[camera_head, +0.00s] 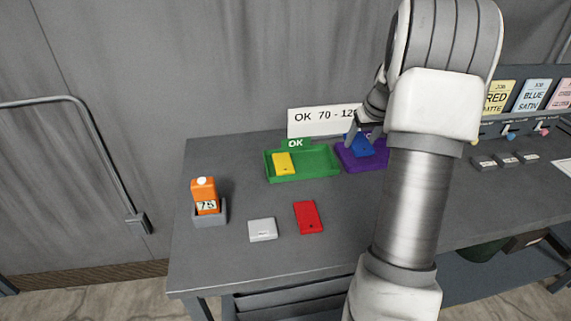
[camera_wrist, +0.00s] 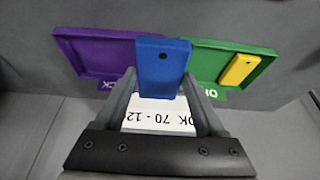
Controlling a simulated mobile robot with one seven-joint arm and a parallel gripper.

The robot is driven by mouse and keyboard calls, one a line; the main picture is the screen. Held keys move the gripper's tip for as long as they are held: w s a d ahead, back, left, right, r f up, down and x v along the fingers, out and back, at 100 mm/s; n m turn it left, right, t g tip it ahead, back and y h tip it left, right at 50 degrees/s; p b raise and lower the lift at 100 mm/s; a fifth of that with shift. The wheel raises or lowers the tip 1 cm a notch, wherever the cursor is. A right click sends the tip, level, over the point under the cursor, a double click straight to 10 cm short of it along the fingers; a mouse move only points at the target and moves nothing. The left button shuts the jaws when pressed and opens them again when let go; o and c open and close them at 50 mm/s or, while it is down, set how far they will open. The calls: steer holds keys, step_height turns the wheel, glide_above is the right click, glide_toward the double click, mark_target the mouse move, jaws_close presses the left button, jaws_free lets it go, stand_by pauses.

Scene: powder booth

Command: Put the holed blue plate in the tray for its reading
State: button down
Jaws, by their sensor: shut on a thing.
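The blue plate (camera_head: 362,148) has a small dark hole near one end, clear in the wrist view (camera_wrist: 160,78). My gripper (camera_wrist: 157,95) is shut on it, one finger on each side. In the head view the plate shows over the purple tray (camera_head: 350,165), partly hidden by my arm; I cannot tell whether it touches the tray. The green tray (camera_head: 318,175), labelled OK, stands just left of the purple one and holds a yellow holed plate (camera_head: 284,162). An orange gauge (camera_head: 205,190) in a grey holder shows a reading like 75 or 78. A sign (camera_head: 315,122) reads "OK 70 - 12", its end hidden.
A red holed plate (camera_head: 308,217) and a light grey block (camera_head: 262,229) lie on the grey table (camera_head: 240,272) in front of the trays. Colour cards, including RED (camera_head: 498,97) and BLUE (camera_head: 533,95), stand at the right. My arm hides the table's middle.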

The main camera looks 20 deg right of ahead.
steer(key=shift+w+a+f, duration=0.1)
steer(key=shift+w+f, duration=0.05)
steer(key=shift+w, duration=0.55)
steer(key=p, duration=0.1)
glide_above(316, 162)
steer(key=s, duration=0.1)
step_height(316, 162, down, 7)
steer(key=shift+s+r, duration=0.1)
steer(key=shift+a+f, duration=0.1)
steer(key=shift+f, duration=2)
jaws_free()
